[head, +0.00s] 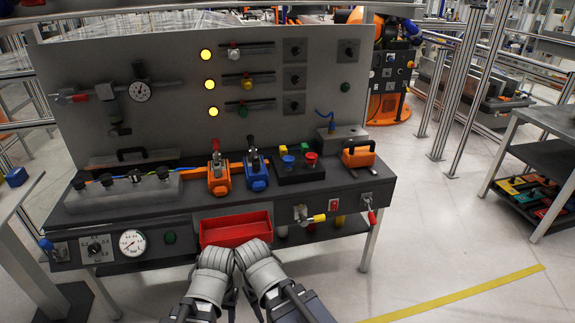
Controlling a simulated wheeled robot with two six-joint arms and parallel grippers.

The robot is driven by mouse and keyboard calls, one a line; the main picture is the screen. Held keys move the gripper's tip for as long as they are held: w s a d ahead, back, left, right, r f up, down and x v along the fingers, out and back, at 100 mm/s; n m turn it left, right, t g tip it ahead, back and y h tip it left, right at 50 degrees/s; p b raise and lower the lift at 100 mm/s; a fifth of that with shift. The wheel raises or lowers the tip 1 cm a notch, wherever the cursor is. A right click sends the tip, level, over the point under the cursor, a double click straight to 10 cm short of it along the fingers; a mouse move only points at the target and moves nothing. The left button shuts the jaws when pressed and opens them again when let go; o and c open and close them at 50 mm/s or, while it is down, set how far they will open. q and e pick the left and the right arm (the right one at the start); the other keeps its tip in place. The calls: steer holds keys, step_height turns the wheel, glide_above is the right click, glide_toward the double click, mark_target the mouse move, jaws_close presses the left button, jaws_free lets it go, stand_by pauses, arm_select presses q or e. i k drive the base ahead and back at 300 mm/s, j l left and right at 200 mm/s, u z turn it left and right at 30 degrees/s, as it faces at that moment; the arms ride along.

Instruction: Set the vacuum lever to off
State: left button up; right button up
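Several levers show in the head view, and no label is readable to tell which is the vacuum one. An orange lever unit (219,180) with a red-tipped handle and a blue lever unit (256,176) stand side by side on the bench, handles roughly upright. A red-handled valve (68,97) sits at the panel's left, by a gauge. A blue-knobbed lever (47,245) is on the front's left end. My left gripper (213,258) and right gripper (257,254) are close together below the red tray, away from all levers. Their fingertips are not clear.
The red tray (233,229) projects at the bench's front centre. Yellow- and red-tipped handles (318,218) stick out at the front right. A black button box (299,167) and an orange-handled block (358,154) are on the bench top.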

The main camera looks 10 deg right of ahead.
mark_target(44, 243)
steer(key=i+l, duration=0.2)
steer(key=i, duration=0.25)
steer(key=i+l, duration=0.25)
steer(key=i, duration=0.2)
steer(key=i+l, duration=0.2)
steer(key=i, duration=0.3)
steer(key=u, duration=2)
